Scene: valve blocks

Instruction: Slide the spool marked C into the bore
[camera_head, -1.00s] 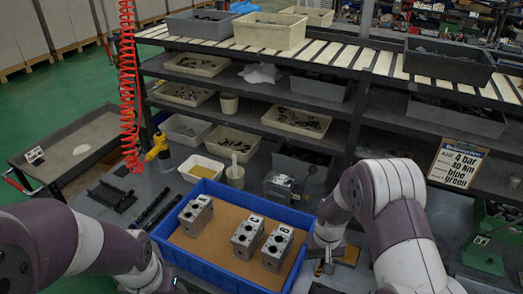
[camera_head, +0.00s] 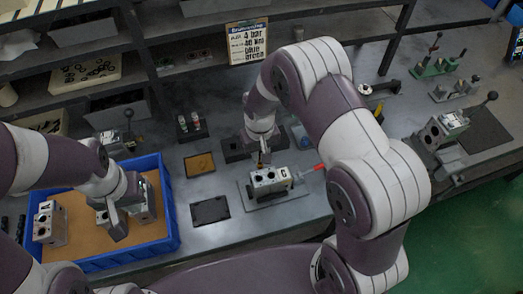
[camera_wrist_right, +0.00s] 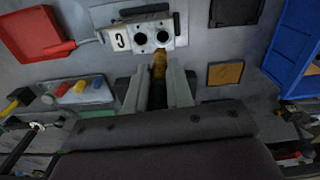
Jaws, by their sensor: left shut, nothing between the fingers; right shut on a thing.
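A metal valve block (camera_head: 268,184) with two round bores and a white label that reads C sits on a grey plate on the bench. In the right wrist view the block (camera_wrist_right: 136,32) is straight ahead, bores facing me. My right gripper (camera_head: 262,152) is just behind it. In the right wrist view this gripper (camera_wrist_right: 160,84) is shut on a brass-coloured spool (camera_wrist_right: 158,66). My left gripper (camera_head: 117,226) is shut and empty over the blue tray.
The blue tray (camera_head: 176,222) holds several valve blocks, one marked A (camera_head: 48,224); the gripper partly hides others. A yellow-brown pad (camera_head: 200,165) and a black pad (camera_head: 210,210) lie left of the C block. A red item (camera_head: 319,167) is on its right. Lever fixtures stand further right.

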